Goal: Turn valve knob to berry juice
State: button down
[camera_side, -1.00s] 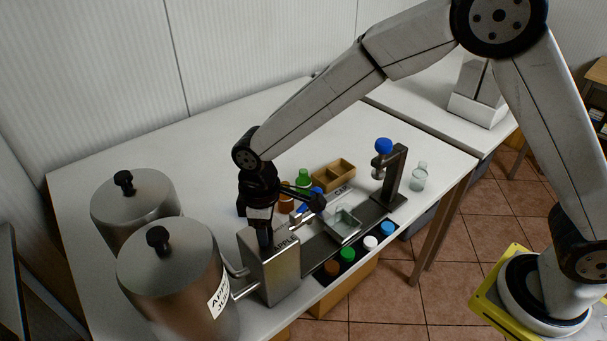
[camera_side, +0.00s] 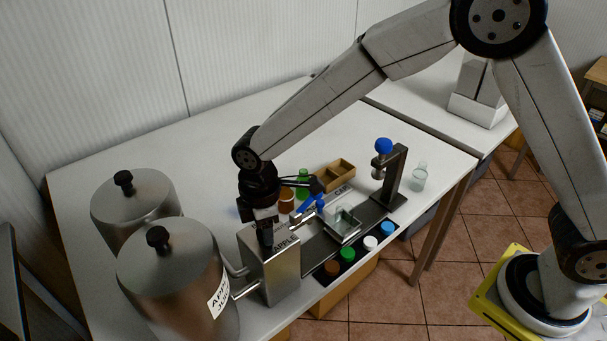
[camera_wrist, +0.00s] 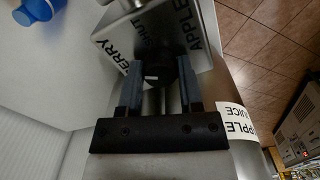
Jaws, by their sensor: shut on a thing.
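The steel valve box (camera_side: 275,275) stands on the table beside the two tanks, and its top reads APPLE, SHUT and BERRY in the wrist view (camera_wrist: 190,65). The dark valve knob (camera_wrist: 157,72) has a small white mark and sits between my fingers. My gripper (camera_wrist: 160,88) is shut on the knob from above, one finger on each side. In the side view, my gripper (camera_side: 266,238) points down onto the box and hides the knob. I cannot tell for sure which label the knob points to.
Two steel tanks, one marked APPLE JUICE (camera_side: 185,275) and one behind it (camera_side: 133,208), stand left of the box.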

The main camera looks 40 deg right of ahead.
jog(key=shift+c, duration=1.3)
grip_release()
jog(key=shift+r, duration=0.15)
jog(key=shift+r, duration=3.8)
jog(key=s+d+f+m+t, duration=0.1)
jog(key=s+d+f+m, duration=0.1)
jog(key=s+d+m, duration=0.4)
jog(key=s+d+f+m+t, duration=0.1)
jog(key=s+d+m, duration=0.6)
jog(key=d, duration=0.9)
jog(key=shift+d+f+m+t, duration=0.25)
jog(key=shift+f+m+t, duration=0.05)
jog(key=shift+f+m, duration=0.35)
